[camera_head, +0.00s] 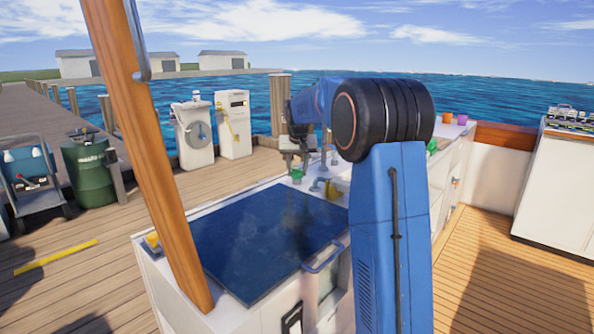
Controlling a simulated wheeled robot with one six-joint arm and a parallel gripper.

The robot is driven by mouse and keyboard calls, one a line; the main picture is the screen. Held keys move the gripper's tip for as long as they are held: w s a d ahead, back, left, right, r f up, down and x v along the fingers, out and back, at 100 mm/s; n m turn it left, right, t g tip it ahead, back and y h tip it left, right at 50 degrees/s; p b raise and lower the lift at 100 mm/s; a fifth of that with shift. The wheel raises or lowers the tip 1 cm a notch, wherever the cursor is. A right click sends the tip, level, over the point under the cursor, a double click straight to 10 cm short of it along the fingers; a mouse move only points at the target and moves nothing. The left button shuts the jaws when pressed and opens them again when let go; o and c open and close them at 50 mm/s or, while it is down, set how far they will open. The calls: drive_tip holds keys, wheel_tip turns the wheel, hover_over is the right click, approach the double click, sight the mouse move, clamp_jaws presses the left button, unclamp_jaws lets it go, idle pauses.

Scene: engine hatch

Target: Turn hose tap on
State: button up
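I see a small brass-yellow fitting, shaped like a tap (329,188), on the white counter just left of my blue arm. I cannot tell for sure that it is the hose tap, nor which way its handle stands. A white hose reel box (196,138) and a white post with a yellow hose (234,124) stand on the dock behind. My gripper (298,164) shows small and grey at the far end of my arm, above the counter's back edge and apart from the brass fitting as far as I can see. Its fingers are too small to read.
A dark blue hatch lid (262,243) with a handle (323,258) covers the white housing. A wooden post (150,150) rises in front at left. Small green and grey fittings line the counter's back. Open deck (505,280) lies at right.

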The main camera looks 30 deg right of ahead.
drive_tip(key=shift+n, duration=0.4)
drive_tip(key=n, duration=0.2)
drive_tip(key=n+y, duration=0.1)
drive_tip(key=shift+d+n+t+y, duration=0.2)
drive_tip(key=shift+n+t+y, duration=0.1)
drive_tip(key=shift+n, duration=0.1)
drive_tip(key=n+y, duration=0.1)
drive_tip(key=n, duration=0.3)
drive_tip(key=shift+d+n+y, duration=0.15)
drive_tip(key=shift+n+y, duration=0.15)
drive_tip(key=shift+y, duration=0.1)
drive_tip(key=n, duration=0.2)
drive_tip(key=n+g+y, duration=0.1)
drive_tip(key=n, duration=0.1)
drive_tip(key=shift+w+d+y, duration=0.1)
drive_tip(key=shift+y, duration=0.2)
drive_tip(key=n, duration=0.2)
drive_tip(key=n+g, duration=0.1)
drive_tip(key=n, duration=0.1)
drive_tip(key=shift+w+n+g+y, duration=0.1)
drive_tip(key=shift+n+g+y, duration=0.2)
drive_tip(key=shift+y, duration=0.1)
drive_tip(key=o, duration=1)
drive_tip(key=shift+o, duration=0.2)
drive_tip(key=v, duration=1.7)
drive_tip(key=shift+d+r, duration=0.2)
drive_tip(key=shift+r, duration=0.05)
